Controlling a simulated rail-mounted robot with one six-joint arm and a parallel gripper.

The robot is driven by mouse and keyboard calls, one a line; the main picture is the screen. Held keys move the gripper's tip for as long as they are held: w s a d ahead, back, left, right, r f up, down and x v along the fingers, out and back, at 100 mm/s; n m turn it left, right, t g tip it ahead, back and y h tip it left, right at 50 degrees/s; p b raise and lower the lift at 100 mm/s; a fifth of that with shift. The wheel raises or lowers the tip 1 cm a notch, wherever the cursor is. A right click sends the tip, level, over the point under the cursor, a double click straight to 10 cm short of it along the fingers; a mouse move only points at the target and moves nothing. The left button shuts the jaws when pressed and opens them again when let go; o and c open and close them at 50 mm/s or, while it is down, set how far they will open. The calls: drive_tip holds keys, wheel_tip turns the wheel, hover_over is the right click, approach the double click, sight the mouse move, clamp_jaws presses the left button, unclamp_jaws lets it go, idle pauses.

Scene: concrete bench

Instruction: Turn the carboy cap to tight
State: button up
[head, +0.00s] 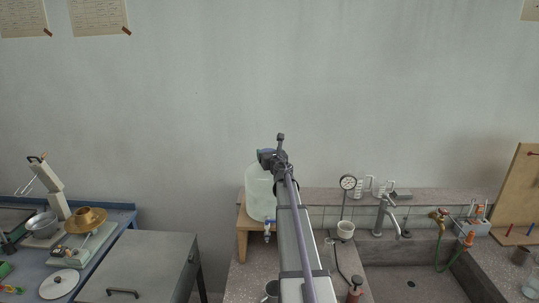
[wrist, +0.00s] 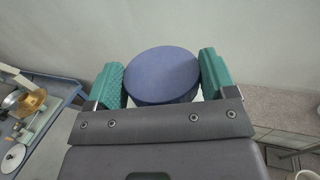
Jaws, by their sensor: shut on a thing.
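The carboy (head: 259,192) is a pale translucent jug with a blue tap low on its front. It stands on a small wooden stand (head: 243,226) at the bench's back edge, partly hidden by my arm. Its blue round cap (wrist: 162,77) fills the middle of the wrist view. My gripper (wrist: 164,83) is shut on the cap, with one green ridged finger on each side of it. In the head view my gripper (head: 267,156) is at the carboy's top, and the cap is mostly hidden there. I cannot tell from the cap's plain top how far it is turned.
A grey cabinet (head: 144,262) and a blue table with a brass bowl (head: 85,219) stand at the left.

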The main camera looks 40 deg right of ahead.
drive_tip(key=m+g+h, duration=0.1)
drive_tip(key=h, duration=0.1)
drive_tip(key=m+g+h, duration=0.3)
drive_tip(key=m+h, duration=0.1)
drive_tip(key=shift+w+a, duration=0.25)
drive_tip(key=shift+a, duration=0.05)
drive_tip(key=m+g+h, duration=0.1)
drive_tip(key=g, duration=0.1)
drive_tip(key=m+g+h, duration=0.1)
drive_tip(key=m+g, duration=0.1)
drive_tip(key=m+g+h, duration=0.1)
drive_tip(key=g+h, duration=0.1)
drive_tip(key=shift+w+a, duration=0.1)
drive_tip(key=shift+w, duration=0.2)
drive_tip(key=m+g, duration=0.3)
drive_tip(key=g, duration=0.2)
drive_tip(key=m+g+h, duration=0.1)
drive_tip(key=m+g, duration=0.1)
drive_tip(key=g, duration=0.1)
drive_tip(key=shift+w+m, duration=0.3)
drive_tip(key=shift+w, duration=0.05)
drive_tip(key=shift+m+g+y, duration=0.3)
drive_tip(key=shift+m+g, duration=1)
drive_tip(key=shift+g, duration=0.8)
drive_tip(key=o, duration=0.9)
drive_tip(key=shift+s, duration=0.1)
drive_tip(key=shift+c, duration=0.2)
drive_tip(key=shift+a, duration=0.1)
